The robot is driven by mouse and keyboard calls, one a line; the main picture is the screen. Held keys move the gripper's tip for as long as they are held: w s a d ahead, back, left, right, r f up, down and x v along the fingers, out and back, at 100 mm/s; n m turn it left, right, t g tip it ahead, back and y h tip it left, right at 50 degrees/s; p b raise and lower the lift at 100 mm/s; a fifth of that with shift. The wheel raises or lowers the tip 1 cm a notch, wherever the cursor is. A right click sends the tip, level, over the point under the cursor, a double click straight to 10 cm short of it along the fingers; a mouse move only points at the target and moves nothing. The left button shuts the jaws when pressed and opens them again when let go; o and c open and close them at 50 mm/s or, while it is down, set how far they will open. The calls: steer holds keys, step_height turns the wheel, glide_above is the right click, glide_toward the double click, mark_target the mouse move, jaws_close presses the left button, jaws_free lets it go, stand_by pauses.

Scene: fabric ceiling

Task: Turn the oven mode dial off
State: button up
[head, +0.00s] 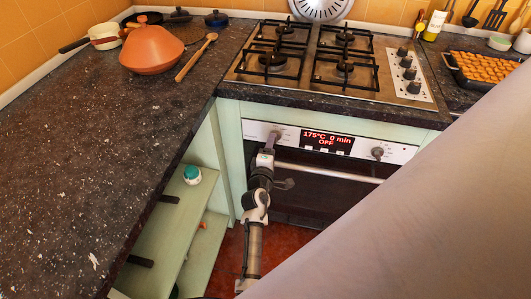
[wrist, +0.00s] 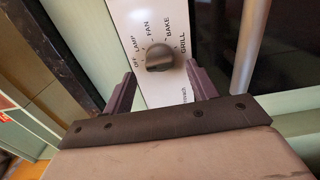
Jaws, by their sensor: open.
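The oven mode dial (wrist: 160,57), a dark round knob on a white panel, is in the wrist view. Around it are the labels OFF, LAMP, FAN, BAKE and GRILL; I cannot tell which one it points to. My gripper (wrist: 160,70) is open, one finger on either side of the dial's near side. I cannot tell whether the fingers touch it. In the head view my gripper (head: 272,140) is at the left end of the oven panel and largely hides the dial. The oven display (head: 327,141) reads 175°C, 0 min, OFF in red.
A second knob (head: 377,152) is on the panel's right. The oven door handle (head: 330,172) runs below the panel. A gas hob (head: 300,82) is above on the counter. Open shelves (head: 195,210) stand left of the arm. A large pale shape covers the lower right.

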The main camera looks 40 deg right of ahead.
steer(key=b+v, duration=0.2)
steer(key=v, duration=0.8)
steer(key=shift+s+a, duration=0.25)
steer(key=shift+s, duration=0.05)
